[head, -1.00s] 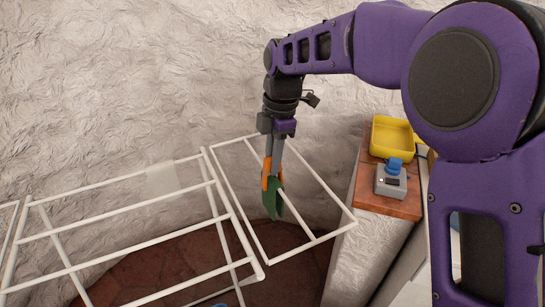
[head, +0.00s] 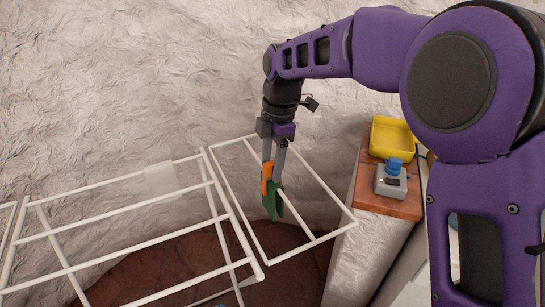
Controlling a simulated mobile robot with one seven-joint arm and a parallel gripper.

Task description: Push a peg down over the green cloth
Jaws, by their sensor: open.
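The green cloth (head: 273,206) hangs folded over a white bar of the drying rack's right wing (head: 314,242). My gripper (head: 274,178) points down just above the cloth, its two grey fingers spread apart. An orange peg (head: 266,178) stands upright at the cloth's upper left, beside the left finger. I cannot tell whether the peg grips the cloth and bar or only touches them. The right finger ends near the cloth's top right, with a gap between the fingers.
The rack's larger white frame (head: 130,240) spreads to the left. A wooden board (head: 400,207) on the right holds a yellow tray (head: 391,139) and a grey device with a blue top (head: 391,181). A rough wall stands behind; a brown tiled floor lies below.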

